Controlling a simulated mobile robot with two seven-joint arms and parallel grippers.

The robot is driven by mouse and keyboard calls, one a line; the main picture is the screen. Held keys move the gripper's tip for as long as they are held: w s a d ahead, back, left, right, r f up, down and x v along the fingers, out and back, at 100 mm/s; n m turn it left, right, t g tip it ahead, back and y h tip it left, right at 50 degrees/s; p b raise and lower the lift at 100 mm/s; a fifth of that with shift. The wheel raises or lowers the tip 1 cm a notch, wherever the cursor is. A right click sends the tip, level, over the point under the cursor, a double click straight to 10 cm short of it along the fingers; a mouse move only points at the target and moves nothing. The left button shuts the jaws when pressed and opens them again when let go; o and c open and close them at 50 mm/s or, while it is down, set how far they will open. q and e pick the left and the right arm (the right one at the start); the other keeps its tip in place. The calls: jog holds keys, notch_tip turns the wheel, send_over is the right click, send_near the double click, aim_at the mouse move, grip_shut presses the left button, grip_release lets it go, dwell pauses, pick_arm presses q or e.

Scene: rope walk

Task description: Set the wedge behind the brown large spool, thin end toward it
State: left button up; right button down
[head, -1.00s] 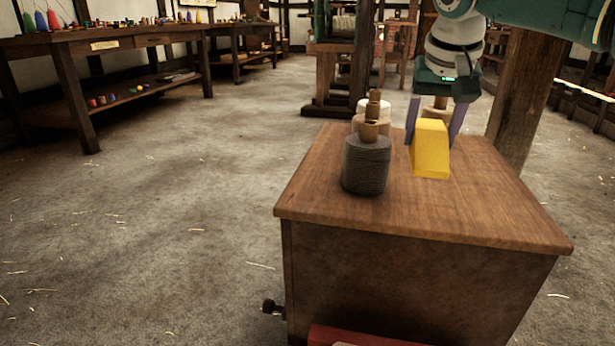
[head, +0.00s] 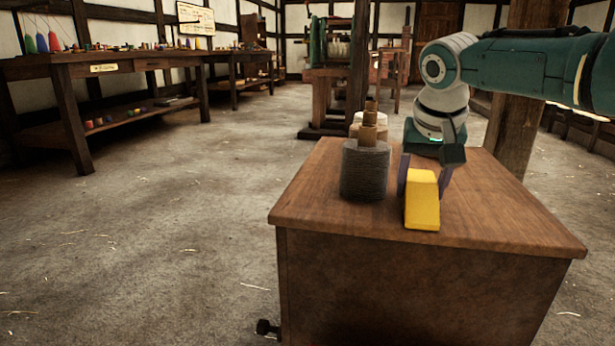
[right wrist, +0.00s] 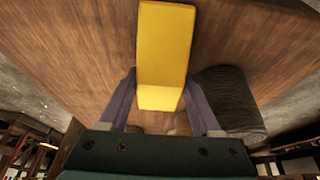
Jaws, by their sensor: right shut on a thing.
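The yellow wedge (head: 422,205) is between the fingers of my right gripper (head: 425,176), low over the near part of the wooden tabletop; I cannot tell whether it touches the wood. In the right wrist view the wedge (right wrist: 165,45) sticks out past the fingers (right wrist: 160,100). A large dark grey spool (head: 365,172) with a wooden core stands upright left of the wedge, apart from it; it also shows in the right wrist view (right wrist: 228,100). A paler spool (head: 355,127) is partly hidden behind it. I cannot pick out a brown large spool for sure. My left gripper is out of view.
The tabletop (head: 500,215) is bare to the right of the wedge and along its front edge. A wooden post (head: 522,100) stands behind it at the right. A long workbench (head: 130,66) with small coloured things is far left. The floor between is open.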

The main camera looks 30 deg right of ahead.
jog(key=shift+c, duration=0.4)
grip_release()
